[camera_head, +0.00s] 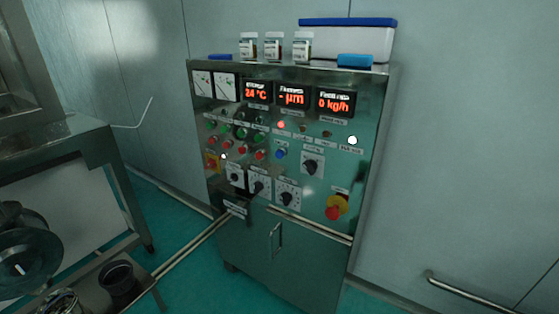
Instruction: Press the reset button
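A metal control cabinet (318,262) stands against the wall in the middle of the head view. Its panel has rows of red and green buttons and a single blue button (281,153) right of them. The labels are too small to read, so I cannot tell for certain which button is the reset button. A red mushroom button (333,213) on a yellow base sits at the panel's lower right. Neither of my grippers is in view.
Three lit displays (291,95) and several rotary knobs (289,194) share the panel. Jars (273,48) and a blue-lidded box (346,40) stand on top. Metal equipment (55,150) fills the left side. A wall rail (470,295) is at lower right.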

